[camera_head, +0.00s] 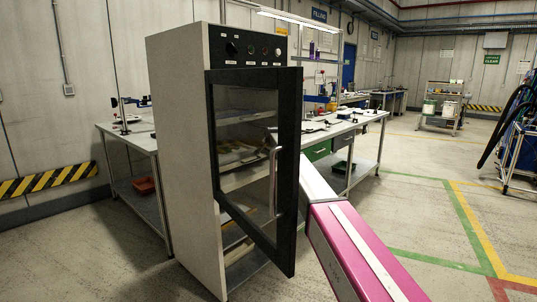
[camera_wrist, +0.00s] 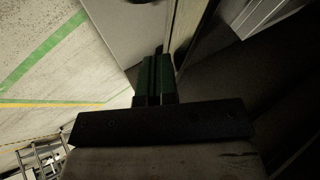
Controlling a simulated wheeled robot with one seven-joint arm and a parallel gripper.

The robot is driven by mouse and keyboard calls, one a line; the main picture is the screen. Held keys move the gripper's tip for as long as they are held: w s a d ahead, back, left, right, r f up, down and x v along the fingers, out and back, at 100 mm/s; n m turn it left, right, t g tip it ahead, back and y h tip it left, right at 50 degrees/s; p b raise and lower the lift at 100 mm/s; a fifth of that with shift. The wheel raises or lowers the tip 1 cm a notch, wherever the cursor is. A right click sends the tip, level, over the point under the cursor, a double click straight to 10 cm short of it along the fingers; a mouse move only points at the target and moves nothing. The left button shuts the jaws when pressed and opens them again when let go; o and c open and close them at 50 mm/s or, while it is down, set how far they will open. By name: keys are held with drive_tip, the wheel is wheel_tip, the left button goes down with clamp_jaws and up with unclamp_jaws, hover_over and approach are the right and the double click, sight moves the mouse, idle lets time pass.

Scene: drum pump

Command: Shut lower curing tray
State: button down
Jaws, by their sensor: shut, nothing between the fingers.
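The curing cabinet (camera_head: 178,150) is a tall pale box with a black control panel on top. Its black-framed glass door (camera_head: 290,180) stands open, swung toward the camera. Through the glass, several shelves or trays show inside, one with yellowish items on it (camera_head: 238,155). Lower levels show dimly near the bottom; I cannot tell which is the lower curing tray or how far out it is. My gripper (camera_wrist: 155,82) is shut and empty in the wrist view, close to a pale panel edge and a dark surface; contact is unclear. In the head view it is hidden behind the door.
My pink and white arm passes just right of the door. A workbench (camera_head: 345,124) with green drawers stands behind the cabinet, another bench (camera_head: 130,137) to its left. A trolley (camera_head: 440,105) is farther back. The floor at right is open, with green and yellow lines.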

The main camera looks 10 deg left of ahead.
drive_tip(key=s+d+r, duration=0.5)
drive_tip(key=s+r, duration=0.3)
drive_tip(key=s+d+f+n+g+h, duration=0.1)
drive_tip(key=s+d+f+g, duration=0.1)
drive_tip(key=s+d+f, duration=0.8)
drive_tip(key=s+d+f+n+g, duration=0.15)
drive_tip(key=s+d+f, duration=0.55)
drive_tip(key=s+f, duration=0.7)
drive_tip(key=s+d+f+n+g, duration=0.1)
drive_tip(key=s+d+f, duration=0.2)
drive_tip(key=s, duration=0.7)
drive_tip(key=s+d+f+n+g, duration=0.1)
drive_tip(key=s+d+f, duration=0.3)
drive_tip(key=s, duration=0.6)
drive_tip(key=s+d+f+n+g+h, duration=0.1)
drive_tip(key=s+d+f, duration=0.3)
drive_tip(key=s, duration=0.6)
drive_tip(key=shift+s+f+g, duration=0.35)
drive_tip(key=shift+s+f, duration=0.05)
drive_tip(key=shift+f, duration=0.55)
drive_tip(key=shift+n, duration=0.25)
